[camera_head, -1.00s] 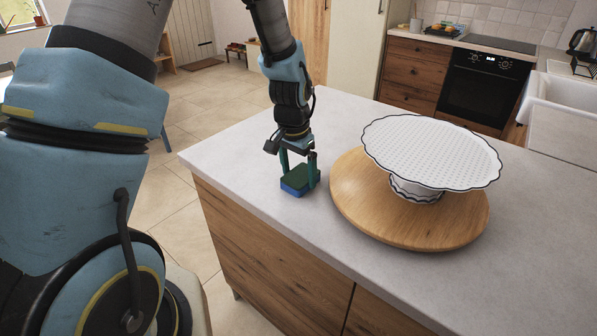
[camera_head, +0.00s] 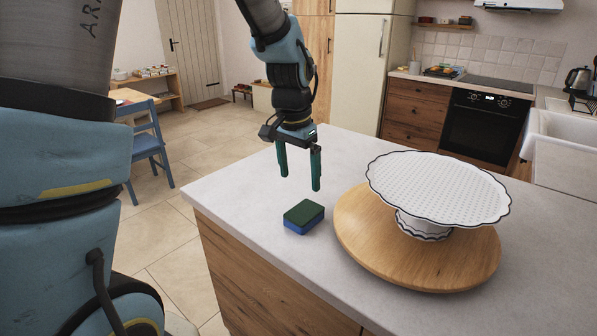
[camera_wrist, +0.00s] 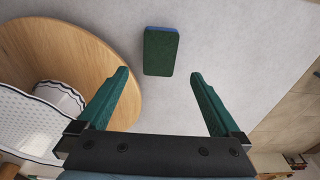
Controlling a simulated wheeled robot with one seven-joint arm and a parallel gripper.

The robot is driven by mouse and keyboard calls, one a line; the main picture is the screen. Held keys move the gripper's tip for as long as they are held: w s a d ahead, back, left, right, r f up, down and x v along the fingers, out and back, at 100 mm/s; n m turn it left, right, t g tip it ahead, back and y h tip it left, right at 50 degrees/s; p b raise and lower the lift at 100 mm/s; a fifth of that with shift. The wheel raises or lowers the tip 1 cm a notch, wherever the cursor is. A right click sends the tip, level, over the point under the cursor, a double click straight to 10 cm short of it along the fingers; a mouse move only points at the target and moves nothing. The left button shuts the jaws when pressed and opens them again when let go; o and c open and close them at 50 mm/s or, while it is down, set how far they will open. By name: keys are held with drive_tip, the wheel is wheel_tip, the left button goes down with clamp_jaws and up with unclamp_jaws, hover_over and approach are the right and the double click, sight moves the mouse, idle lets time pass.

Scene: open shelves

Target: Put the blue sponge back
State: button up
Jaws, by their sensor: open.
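The blue sponge (camera_head: 304,217) has a dark green top and lies flat on the grey countertop (camera_head: 262,192), left of the round wooden board. It also shows in the wrist view (camera_wrist: 160,52), green side towards the camera with a thin blue edge. My gripper (camera_head: 300,183) is open and empty, its two green fingers pointing down above the counter, apart from the sponge. In the wrist view the fingers (camera_wrist: 158,74) are spread wide, with the sponge beyond their tips and between their lines.
A white cake stand (camera_head: 438,187) with a dark scalloped rim stands on the round wooden board (camera_head: 375,258), right of the sponge. The counter's left edge is near the sponge. Behind are an oven (camera_head: 486,123) and a sink (camera_head: 565,130). A blue chair (camera_head: 148,150) stands at left.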

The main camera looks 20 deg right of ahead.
drive_tip(key=shift+a+r, duration=0.15)
drive_tip(key=shift+r, duration=0.65)
drive_tip(key=s+a+f+n, duration=0.1)
drive_tip(key=a+n, duration=0.4)
drive_tip(key=a, duration=0.9)
drive_tip(key=s+a+f+n+y, duration=0.1)
drive_tip(key=a+n, duration=0.5)
drive_tip(key=a, duration=0.8)
drive_tip(key=shift+s+a+f+t, duration=0.2)
drive_tip(key=shift+s+f+t, duration=0.2)
drive_tip(key=shift+s, duration=0.15)
